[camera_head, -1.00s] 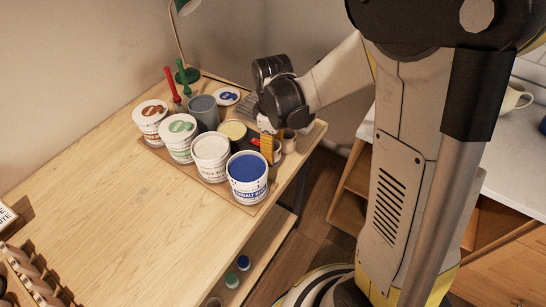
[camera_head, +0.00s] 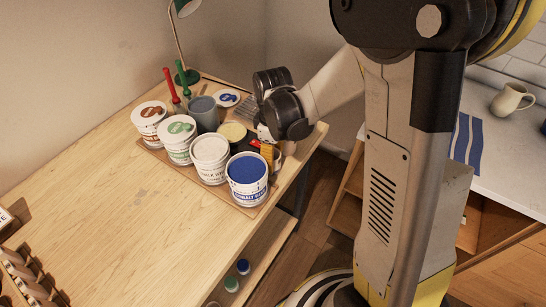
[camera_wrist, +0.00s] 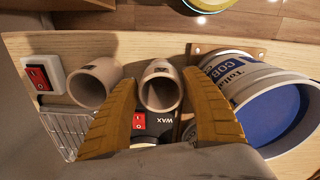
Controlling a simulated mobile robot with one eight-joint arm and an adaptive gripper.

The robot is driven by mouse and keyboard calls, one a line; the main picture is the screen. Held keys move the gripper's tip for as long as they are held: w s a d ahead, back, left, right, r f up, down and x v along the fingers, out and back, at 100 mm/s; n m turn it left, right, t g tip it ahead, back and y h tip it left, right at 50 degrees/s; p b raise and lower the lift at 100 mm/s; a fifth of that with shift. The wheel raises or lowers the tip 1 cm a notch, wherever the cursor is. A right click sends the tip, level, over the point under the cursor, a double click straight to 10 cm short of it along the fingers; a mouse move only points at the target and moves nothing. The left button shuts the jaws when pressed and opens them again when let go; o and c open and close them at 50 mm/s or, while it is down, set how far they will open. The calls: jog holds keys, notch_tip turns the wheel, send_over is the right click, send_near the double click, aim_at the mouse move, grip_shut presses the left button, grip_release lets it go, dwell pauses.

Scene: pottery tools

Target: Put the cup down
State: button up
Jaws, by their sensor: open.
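My gripper (camera_wrist: 160,84) is open, its two orange fingers pointing down over the far right corner of the wooden table. In the wrist view a small beige cup (camera_wrist: 161,92) stands between the fingertips, with gaps on both sides. A second, wider beige cup (camera_wrist: 93,84) stands just left of the left finger. In the head view my gripper (camera_head: 268,150) and wrist hide most of this spot. A cream mug (camera_head: 511,99) with a handle stands apart on the white counter at the right.
A blue paint tub (camera_wrist: 270,105) stands close to the right finger. A black wax box (camera_wrist: 150,124) and a wire rack (camera_wrist: 55,128) lie below the cups. More tubs, such as the white one (camera_head: 210,160), stand on a board.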

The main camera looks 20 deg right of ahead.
notch_tip(320, 180, up, 12)
jog(key=p, duration=0.4)
jog(key=s+r+m+t, duration=0.7)
jog(key=s+r+m, duration=0.2)
jog(key=s, duration=0.3)
jog(key=shift+s+a+m, duration=0.15)
jog(key=shift+s+m, duration=0.1)
jog(key=shift+m, duration=0.15)
jog(key=shift+f+b, duration=0.1)
jog(key=shift+b, duration=0.2)
notch_tip(320, 180, down, 5)
jog(key=b, duration=0.5)
jog(key=shift+f, duration=0.15)
